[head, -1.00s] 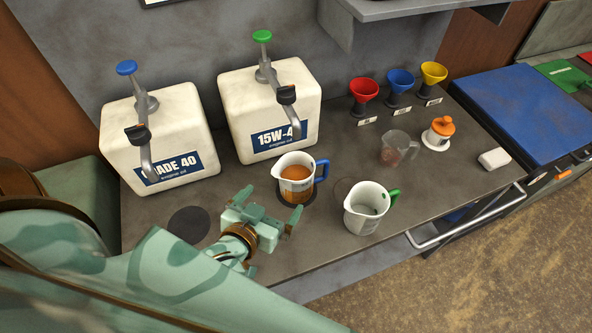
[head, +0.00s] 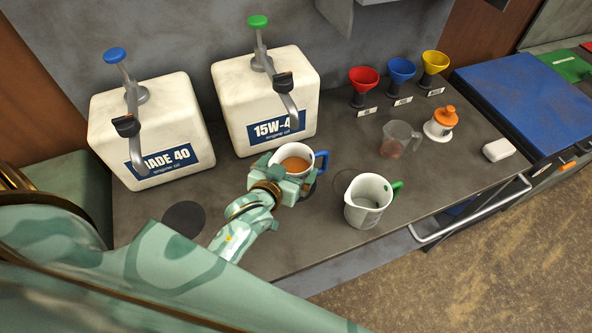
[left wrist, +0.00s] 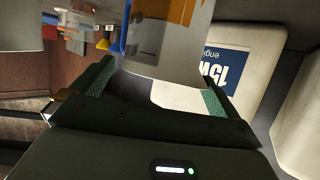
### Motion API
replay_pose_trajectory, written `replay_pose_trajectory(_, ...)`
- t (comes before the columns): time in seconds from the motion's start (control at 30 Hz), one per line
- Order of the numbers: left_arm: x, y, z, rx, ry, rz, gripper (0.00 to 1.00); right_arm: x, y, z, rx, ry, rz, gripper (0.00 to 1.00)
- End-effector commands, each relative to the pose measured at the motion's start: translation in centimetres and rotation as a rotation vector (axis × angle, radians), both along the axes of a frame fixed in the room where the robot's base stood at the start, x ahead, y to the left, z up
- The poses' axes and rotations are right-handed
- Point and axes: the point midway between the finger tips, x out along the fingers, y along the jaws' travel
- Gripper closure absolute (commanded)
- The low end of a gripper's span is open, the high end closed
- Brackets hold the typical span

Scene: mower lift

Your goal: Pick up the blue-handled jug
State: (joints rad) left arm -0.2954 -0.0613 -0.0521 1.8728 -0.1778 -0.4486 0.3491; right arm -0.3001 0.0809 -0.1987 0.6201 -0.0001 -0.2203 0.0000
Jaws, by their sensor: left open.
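The blue-handled jug (head: 297,152) stands on the bench below the spout of the 15W-4 container, with amber liquid inside and its blue handle (head: 322,162) to the right. My left gripper (head: 285,181) is right at its near left side and hides its lower part in the head view. In the left wrist view the jug (left wrist: 165,45) stands in front of the open fingers (left wrist: 158,88), which reach toward either side of its body. I cannot tell whether they touch it. My right gripper is not in view.
A green-handled jug (head: 368,203) stands close by on the right. Two white oil containers (head: 150,120) (head: 263,95) with pump taps stand behind. A clear cup (head: 397,140), an orange-topped pot (head: 441,122) and coloured funnels (head: 401,72) stand farther right.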

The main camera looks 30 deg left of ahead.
Motion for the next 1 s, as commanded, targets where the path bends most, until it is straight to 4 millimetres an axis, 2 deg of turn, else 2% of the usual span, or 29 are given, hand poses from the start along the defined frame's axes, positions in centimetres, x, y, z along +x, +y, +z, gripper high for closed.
replay_pose_trajectory(0.23, 3.5, 0.2, -1.9, 0.001, -0.001, 0.000, 0.00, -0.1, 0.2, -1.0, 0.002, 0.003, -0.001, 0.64)
replay_pose_trajectory(0.53, 4.1, 0.2, -2.1, 0.000, 0.000, 0.000, 0.00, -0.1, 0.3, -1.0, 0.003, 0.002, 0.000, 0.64)
replay_pose_trajectory(0.7, 4.1, 0.2, -2.1, 0.000, 0.000, 0.000, 0.47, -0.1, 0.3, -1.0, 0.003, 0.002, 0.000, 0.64)
replay_pose_trajectory(0.77, 4.1, 0.2, -1.9, 0.000, -0.003, -0.001, 0.56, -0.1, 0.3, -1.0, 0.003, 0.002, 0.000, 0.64)
replay_pose_trajectory(1.0, 4.1, 0.2, -1.8, 0.000, -0.003, 0.000, 0.56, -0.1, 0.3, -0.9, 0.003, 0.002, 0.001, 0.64)
